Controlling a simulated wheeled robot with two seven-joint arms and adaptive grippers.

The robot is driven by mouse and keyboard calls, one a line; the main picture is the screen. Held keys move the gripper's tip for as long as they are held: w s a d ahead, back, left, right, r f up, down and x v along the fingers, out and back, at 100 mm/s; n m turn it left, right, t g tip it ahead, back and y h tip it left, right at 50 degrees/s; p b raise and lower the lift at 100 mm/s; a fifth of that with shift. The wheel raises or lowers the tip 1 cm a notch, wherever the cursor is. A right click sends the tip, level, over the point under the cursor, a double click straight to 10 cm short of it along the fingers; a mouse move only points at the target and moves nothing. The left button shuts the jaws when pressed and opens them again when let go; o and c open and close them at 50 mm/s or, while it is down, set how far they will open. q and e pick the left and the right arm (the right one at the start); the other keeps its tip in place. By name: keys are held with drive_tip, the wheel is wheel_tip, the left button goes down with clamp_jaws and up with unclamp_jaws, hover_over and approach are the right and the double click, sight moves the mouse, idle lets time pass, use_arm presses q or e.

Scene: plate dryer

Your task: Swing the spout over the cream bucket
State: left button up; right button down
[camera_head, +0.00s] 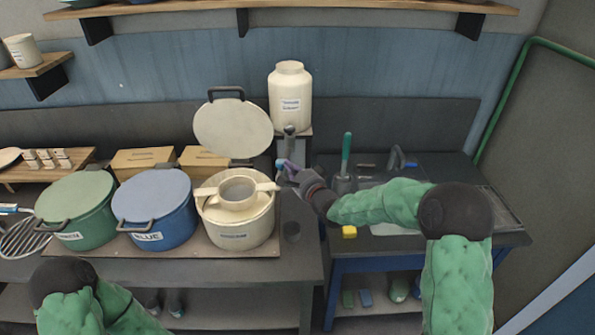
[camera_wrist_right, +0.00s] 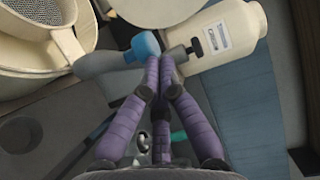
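The cream bucket (camera_head: 238,228) stands on the counter with a strainer funnel (camera_head: 239,190) on top. In the right wrist view its rim and mesh show at the upper left (camera_wrist_right: 45,22). The spout, a grey arm with a blue end (camera_wrist_right: 145,45), lies between the bucket and the cream jar; its blue part shows in the head view (camera_head: 281,165). My right gripper (camera_head: 288,175) is beside the spout, right of the bucket. In the wrist view its purple fingertips (camera_wrist_right: 164,68) are together against the blue end, with nothing visible between them. My left gripper is out of frame.
The cream jar (camera_head: 290,100) stands behind. The bucket's lid (camera_head: 233,128) is raised behind it. Closed blue (camera_head: 155,208) and green (camera_head: 77,208) buckets stand left.

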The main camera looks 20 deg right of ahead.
drive_tip(key=a+b, duration=0.1)
drive_tip(key=a, duration=0.1)
drive_tip(key=w+a+b, duration=0.1)
drive_tip(key=a, duration=0.1)
drive_tip(key=shift+w+a+f, duration=0.1)
drive_tip(key=shift+w+a, duration=0.1)
drive_tip(key=shift+a, duration=0.05)
use_arm(q)
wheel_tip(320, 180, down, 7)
drive_tip(key=b, duration=0.5)
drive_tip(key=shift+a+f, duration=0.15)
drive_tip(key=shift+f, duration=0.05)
use_arm(e)
drive_tip(key=w+a, duration=0.6)
drive_tip(key=shift+a, duration=0.2)
